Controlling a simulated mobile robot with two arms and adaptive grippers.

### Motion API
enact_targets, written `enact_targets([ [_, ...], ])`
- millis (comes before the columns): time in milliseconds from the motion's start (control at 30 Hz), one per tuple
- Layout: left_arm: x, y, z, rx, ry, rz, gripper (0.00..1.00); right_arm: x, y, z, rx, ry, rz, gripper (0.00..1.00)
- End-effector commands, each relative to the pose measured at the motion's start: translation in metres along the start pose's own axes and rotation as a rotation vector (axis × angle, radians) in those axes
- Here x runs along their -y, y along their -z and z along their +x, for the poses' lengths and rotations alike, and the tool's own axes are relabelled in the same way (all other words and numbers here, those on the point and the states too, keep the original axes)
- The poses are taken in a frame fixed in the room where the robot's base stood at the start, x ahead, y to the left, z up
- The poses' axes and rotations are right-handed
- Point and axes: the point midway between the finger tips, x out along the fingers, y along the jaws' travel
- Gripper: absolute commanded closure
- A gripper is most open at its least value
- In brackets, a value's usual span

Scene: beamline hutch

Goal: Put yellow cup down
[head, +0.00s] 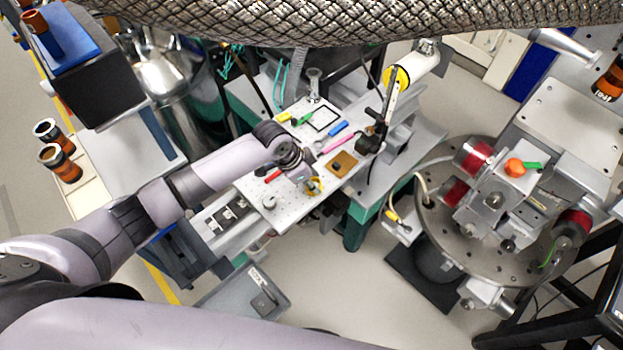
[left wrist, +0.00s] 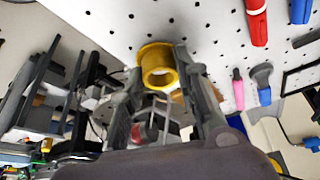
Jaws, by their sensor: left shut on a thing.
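The yellow cup (left wrist: 158,66) is between the fingers of my left gripper (left wrist: 157,85) in the left wrist view, with its round opening facing the camera. The gripper is shut on it. In the head view the yellow cup (head: 313,186) shows small at the tip of my left gripper (head: 308,181), over the front part of the white perforated board (head: 290,207). I cannot tell whether the cup touches the board. My right gripper is not in view.
On the board lie a red tool (head: 273,175), a pink tool (head: 340,143), a blue tool (head: 338,130) and an orange-brown block (head: 341,163). A small metal knob (head: 269,203) stands near its front left edge. A round stage (head: 495,240) with instruments stands at right.

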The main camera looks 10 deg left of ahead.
Motion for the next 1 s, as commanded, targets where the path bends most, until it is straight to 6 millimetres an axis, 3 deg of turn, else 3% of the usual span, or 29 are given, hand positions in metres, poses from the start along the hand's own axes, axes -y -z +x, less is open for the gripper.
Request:
enact_targets([
  [233,0.0,-0.001,0.003,0.0,0.0,0.0,1.0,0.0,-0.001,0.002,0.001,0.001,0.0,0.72],
  [267,0.0,-0.001,0.002,0.0,0.0,0.0,0.7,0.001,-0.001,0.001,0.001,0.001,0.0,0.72],
  [533,0.0,-0.001,0.002,0.0,0.0,0.0,0.52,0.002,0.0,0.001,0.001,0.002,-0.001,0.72],
  [833,0.0,0.0,0.001,0.0,0.0,0.0,0.51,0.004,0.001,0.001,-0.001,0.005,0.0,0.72],
  [1000,0.001,0.001,-0.014,-0.003,0.001,0.0,0.51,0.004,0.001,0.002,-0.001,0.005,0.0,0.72],
])
